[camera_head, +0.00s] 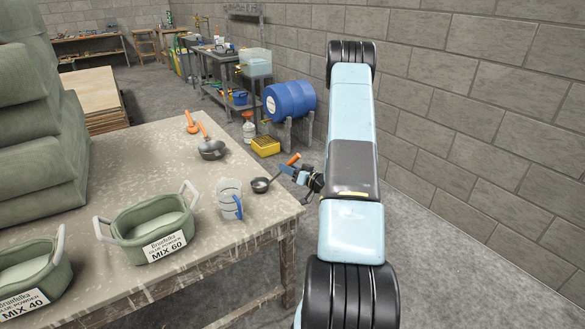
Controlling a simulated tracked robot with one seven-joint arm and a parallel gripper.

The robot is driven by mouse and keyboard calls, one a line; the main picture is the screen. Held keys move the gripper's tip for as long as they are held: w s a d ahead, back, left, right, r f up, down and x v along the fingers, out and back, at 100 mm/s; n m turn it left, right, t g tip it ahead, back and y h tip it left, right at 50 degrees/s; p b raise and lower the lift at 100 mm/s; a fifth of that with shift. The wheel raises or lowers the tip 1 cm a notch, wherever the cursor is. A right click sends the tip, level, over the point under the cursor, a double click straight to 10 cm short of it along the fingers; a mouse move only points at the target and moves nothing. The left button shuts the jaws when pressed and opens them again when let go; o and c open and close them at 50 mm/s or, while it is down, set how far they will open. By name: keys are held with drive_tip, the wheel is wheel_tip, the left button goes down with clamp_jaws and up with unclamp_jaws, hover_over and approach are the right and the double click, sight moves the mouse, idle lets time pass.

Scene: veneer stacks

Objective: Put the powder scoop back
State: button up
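A small dark scoop (260,186) with an orange-ended handle shows near the right edge of the table (200,255). I cannot tell whether it rests on the table or hangs just above it. My gripper (287,170), with blue fingers, is at its handle. The orange handle end pokes out above the fingers. The view is too small to show whether the fingers are closed on it. Two tubs of powder stand on the table: the MIX 60 tub (120,229) in the middle and the MIX 40 tub (60,282) at the lower left.
A clear jug with a blue handle (229,198) stands between the MIX 60 tub and the scoop. A larger dark pan (211,149) and an orange utensil (191,122) lie farther back. Green sacks (40,120) fill the left. A block wall (480,120) runs along the right.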

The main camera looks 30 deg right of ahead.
drive_tip(key=o, duration=0.4)
